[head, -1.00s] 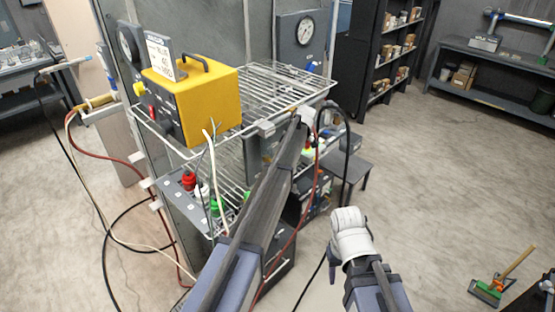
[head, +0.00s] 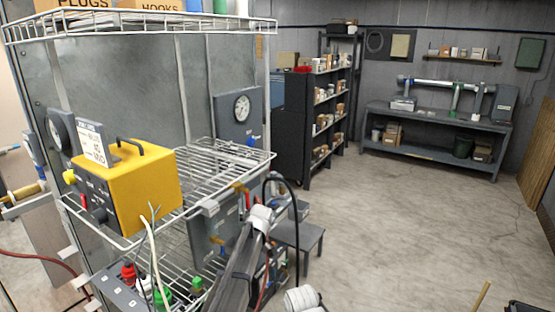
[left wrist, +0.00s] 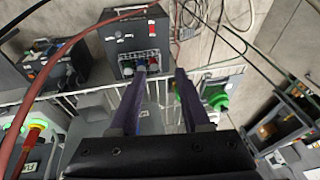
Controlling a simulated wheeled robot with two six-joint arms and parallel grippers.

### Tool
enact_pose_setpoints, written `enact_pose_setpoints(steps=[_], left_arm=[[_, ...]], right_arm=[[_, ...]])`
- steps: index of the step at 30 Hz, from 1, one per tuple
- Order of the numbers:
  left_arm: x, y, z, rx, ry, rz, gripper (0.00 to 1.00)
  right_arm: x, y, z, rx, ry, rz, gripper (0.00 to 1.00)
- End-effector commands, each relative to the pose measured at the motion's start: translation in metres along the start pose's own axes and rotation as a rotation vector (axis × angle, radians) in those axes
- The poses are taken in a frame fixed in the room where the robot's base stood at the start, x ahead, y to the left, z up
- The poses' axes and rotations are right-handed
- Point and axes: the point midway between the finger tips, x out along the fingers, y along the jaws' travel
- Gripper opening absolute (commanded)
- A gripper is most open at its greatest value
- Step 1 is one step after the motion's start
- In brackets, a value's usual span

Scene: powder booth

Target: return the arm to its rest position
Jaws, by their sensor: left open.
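My left arm (head: 232,275) rises from the bottom of the head view to the right side of the wire rack (head: 215,170); its fingers cannot be made out there. In the left wrist view my left gripper (left wrist: 161,76) is open, its two dark fingers apart with nothing clearly held between them. Behind the fingers are white rack wires and a dark grey box (left wrist: 135,40) with a panel of connectors. A white part of my right arm (head: 300,298) shows at the bottom edge of the head view; its gripper fingers are out of frame.
A yellow control box (head: 150,195) stands on the rack, with cables hanging in front. Red and green plugs (head: 128,272) sit on a lower level. A small dark table (head: 300,238) stands right of the rack. Open floor (head: 400,225) extends to a workbench (head: 435,125).

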Motion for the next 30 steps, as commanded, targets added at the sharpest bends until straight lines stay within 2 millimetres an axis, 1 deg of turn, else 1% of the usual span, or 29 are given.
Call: enact_pose_setpoints(steps=[1, 2, 3, 5, 6, 9, 12, 15, 18, 22, 30], left_arm=[[0.013, -0.038, 0.041, 0.146, -0.017, 0.016, 0.47], [0.015, -0.051, 0.058, 0.235, -0.025, 0.026, 0.47], [0.019, -0.068, 0.08, 0.356, -0.038, 0.04, 0.47], [0.024, -0.095, 0.112, 0.534, -0.053, 0.063, 0.47], [0.028, -0.112, 0.131, 0.65, -0.061, 0.079, 0.47], [0.036, -0.152, 0.172, 0.911, -0.077, 0.119, 0.47], [0.043, -0.184, 0.202, 1.122, -0.084, 0.156, 0.47], [0.047, -0.206, 0.221, 1.271, -0.087, 0.183, 0.47], [0.048, -0.217, 0.231, 1.36, -0.087, 0.2, 0.47], [0.048, -0.22, 0.235, 1.401, -0.087, 0.207, 0.47], [0.048, -0.219, 0.234, 1.401, -0.087, 0.207, 0.47]], right_arm=[[0.015, -0.001, -0.001, -0.001, 0.0, 0.0, 0.5], [0.019, -0.002, -0.001, -0.001, 0.0, 0.0, 0.5], [0.024, -0.002, -0.001, -0.002, 0.0, 0.001, 0.5], [0.032, -0.003, -0.002, -0.003, 0.0, 0.001, 0.5], [0.037, -0.003, -0.002, -0.003, 0.0, 0.001, 0.5], [0.047, -0.004, -0.003, -0.005, 0.0, 0.001, 0.5], [0.054, -0.005, -0.003, -0.006, 0.0, 0.001, 0.5], [0.059, -0.005, -0.003, -0.006, 0.0, 0.002, 0.5], [0.061, -0.006, -0.004, -0.007, 0.0, 0.002, 0.5], [0.061, -0.006, -0.004, -0.007, 0.0, 0.002, 0.5], [0.061, -0.006, -0.004, -0.007, 0.0, 0.002, 0.5]])
